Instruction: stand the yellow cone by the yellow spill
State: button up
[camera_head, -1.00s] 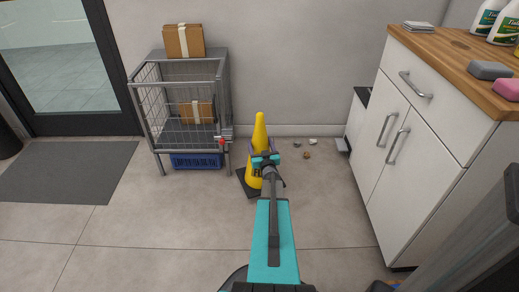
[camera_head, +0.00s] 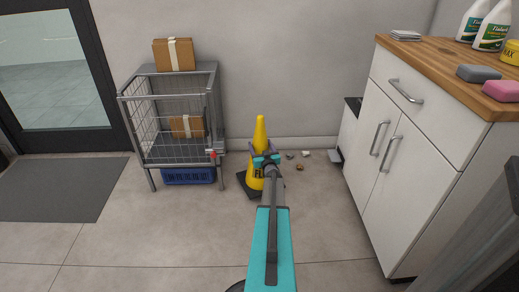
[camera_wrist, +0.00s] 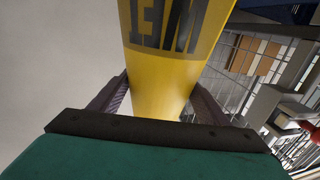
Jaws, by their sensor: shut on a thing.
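The yellow cone (camera_head: 260,134) with dark lettering and a dark base is upright in the head view, in front of the wall and right of the wire trolley. My gripper (camera_head: 264,160) is shut on it around its middle. In the wrist view the cone (camera_wrist: 168,75) fills the middle between the two fingers of my gripper (camera_wrist: 160,98). Whether its base touches the floor or hangs just above it, I cannot tell. No yellow spill shows in these frames.
A wire trolley (camera_head: 150,112) with boxes and a blue crate (camera_head: 188,175) stands left of the cone. Small crumpled bits (camera_head: 299,167) lie on the floor to its right. A white cabinet (camera_head: 385,170) stands at right.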

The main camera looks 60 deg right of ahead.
jog(key=shift+d+r, duration=0.1)
jog(key=shift+r, duration=0.1)
jog(key=shift+w+d+f+b, duration=0.1)
jog(key=shift+d+f+b, duration=0.2)
jog(key=shift+f+b, duration=0.5)
jog(key=shift+w+d+f+b, duration=0.1)
jog(key=shift+d+f+b, duration=0.2)
jog(key=shift+f+b, duration=0.5)
jog(key=shift+s+f, duration=0.1)
jog(key=shift+f, duration=0.15)
jog(key=o, duration=2.1)
jog(key=shift+f, duration=0.2)
jog(key=shift+r, duration=0.15)
